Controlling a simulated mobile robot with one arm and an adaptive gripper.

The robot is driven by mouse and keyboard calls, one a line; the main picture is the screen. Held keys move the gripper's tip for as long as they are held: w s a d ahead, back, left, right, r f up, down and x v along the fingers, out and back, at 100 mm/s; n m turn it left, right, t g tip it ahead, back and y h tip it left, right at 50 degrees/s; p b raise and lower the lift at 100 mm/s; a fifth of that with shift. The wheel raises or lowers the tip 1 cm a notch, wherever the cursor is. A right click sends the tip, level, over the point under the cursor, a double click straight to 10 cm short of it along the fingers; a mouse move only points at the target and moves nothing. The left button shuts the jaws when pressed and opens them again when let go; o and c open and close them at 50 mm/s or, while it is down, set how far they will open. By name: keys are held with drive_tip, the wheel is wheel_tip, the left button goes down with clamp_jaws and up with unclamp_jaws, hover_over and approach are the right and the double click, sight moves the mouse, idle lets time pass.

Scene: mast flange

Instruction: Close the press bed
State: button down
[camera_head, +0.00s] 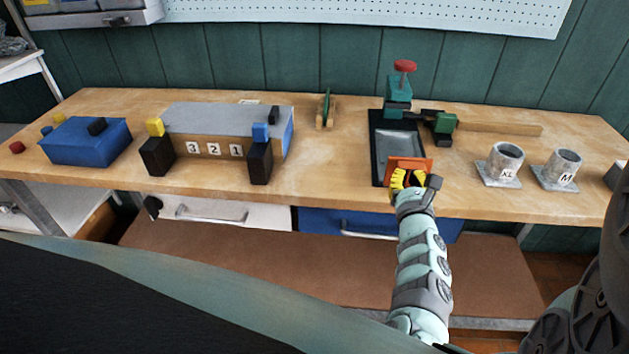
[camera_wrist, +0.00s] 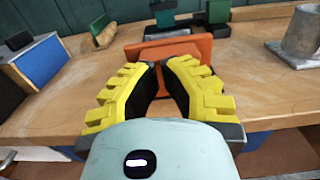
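The press bed (camera_head: 398,145) is a grey plate in a dark frame on the bench, right of centre. An orange upright piece (camera_head: 408,163) stands at its front end. In the wrist view the orange piece (camera_wrist: 198,48) is straight ahead of my fingers. The green press head with a red knob (camera_head: 404,66) stands at the back of the frame. My gripper (camera_head: 409,177) is at the front of the orange piece. Its yellow and black fingers (camera_wrist: 161,68) come close together at the tips, with a narrow gap between them. Whether they touch or hold the orange piece is unclear.
Two grey cups marked XL (camera_head: 506,161) and M (camera_head: 563,167) stand to the right. A green-ended block (camera_head: 440,124) sits beside the frame. A numbered box (camera_head: 215,148) and a blue box (camera_head: 86,141) stand left.

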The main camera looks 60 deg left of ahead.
sight(405, 158)
drive_tip(key=shift+w+a+f, duration=0.2)
drive_tip(key=shift+w+a, duration=0.05)
drive_tip(key=shift+w, duration=0.05)
drive_tip(key=b+x, duration=0.4)
drive_tip(key=x, duration=0.3)
drive_tip(key=shift+w+b, duration=0.1)
drive_tip(key=shift+b, duration=0.25)
drive_tip(key=shift+w+a+r, duration=0.15)
drive_tip(key=shift+w+a, duration=0.05)
drive_tip(key=shift+a, duration=0.05)
